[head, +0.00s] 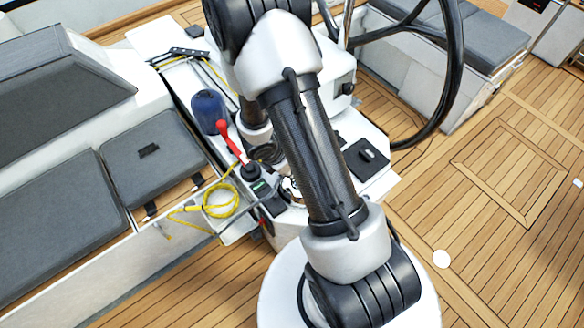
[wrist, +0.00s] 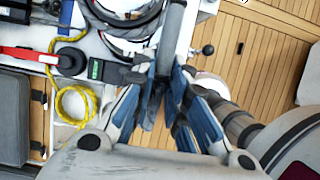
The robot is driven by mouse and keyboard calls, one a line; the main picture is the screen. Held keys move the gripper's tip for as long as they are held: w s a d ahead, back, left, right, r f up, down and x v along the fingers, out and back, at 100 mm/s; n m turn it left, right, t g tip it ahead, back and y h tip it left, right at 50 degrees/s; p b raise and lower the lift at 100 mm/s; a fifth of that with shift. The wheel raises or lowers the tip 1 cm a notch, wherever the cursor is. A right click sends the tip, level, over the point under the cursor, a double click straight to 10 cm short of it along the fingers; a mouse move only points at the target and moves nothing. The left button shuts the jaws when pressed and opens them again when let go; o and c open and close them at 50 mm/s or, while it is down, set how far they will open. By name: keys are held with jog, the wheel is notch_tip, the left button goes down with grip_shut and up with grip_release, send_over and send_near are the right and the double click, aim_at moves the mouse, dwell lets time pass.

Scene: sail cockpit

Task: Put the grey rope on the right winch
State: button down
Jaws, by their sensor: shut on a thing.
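In the wrist view the grey rope (wrist: 174,40) runs down from the top of the picture to my gripper (wrist: 170,82). The blue-padded fingers are closed around it. A winch (wrist: 125,18) with dark and bright rings stands just left of the rope at the top, partly cut off by the frame edge. I cannot tell whether the rope touches it. In the head view my arm covers the gripper and the held rope. A dark, round winch part (head: 265,152) shows left of my arm there.
A red-handled lever (head: 228,140) and black clutch (head: 252,172) sit left of my arm, near a coiled yellow rope (head: 225,200). The steering wheel (head: 455,60) is right. Open teak deck (head: 500,250) lies at lower right.

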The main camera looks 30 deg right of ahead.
jog(key=shift+f+b, duration=0.9)
jog(key=shift+f, duration=0.2)
notch_tip(320, 180, down, 8)
jog(key=b, duration=0.8)
jog(key=shift+b, duration=0.35)
jog(key=shift+f, duration=0.25)
jog(key=shift+r, duration=0.1)
